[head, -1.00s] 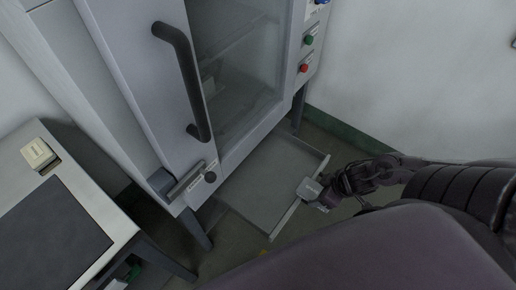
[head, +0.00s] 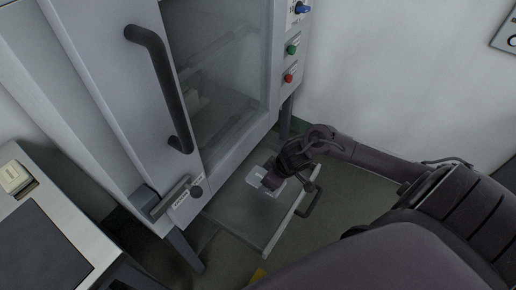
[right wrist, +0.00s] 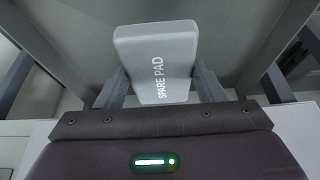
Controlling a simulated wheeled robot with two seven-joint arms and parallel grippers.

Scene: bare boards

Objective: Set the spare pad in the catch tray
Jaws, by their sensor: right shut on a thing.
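The catch tray (head: 238,213) is a shallow grey tray pulled out below the cabinet, with a dark handle on its front edge. My right gripper (head: 268,182) is over the inside of the tray, toward its back right. It is shut on the spare pad, a light grey block (right wrist: 155,62) lettered SPARE PAD. In the right wrist view the pad stands out between the two fingers of my right gripper (right wrist: 161,84). In the head view the gripper partly hides the pad (head: 255,171). I cannot tell whether the pad touches the tray floor. My left gripper is out of view.
The grey cabinet (head: 110,90) has a glass door with a long dark handle (head: 160,85) and rises above the tray. A bench (head: 60,222) with a dark mat and a cream block (head: 13,176) stands at left. Bare tray floor lies left of my gripper.

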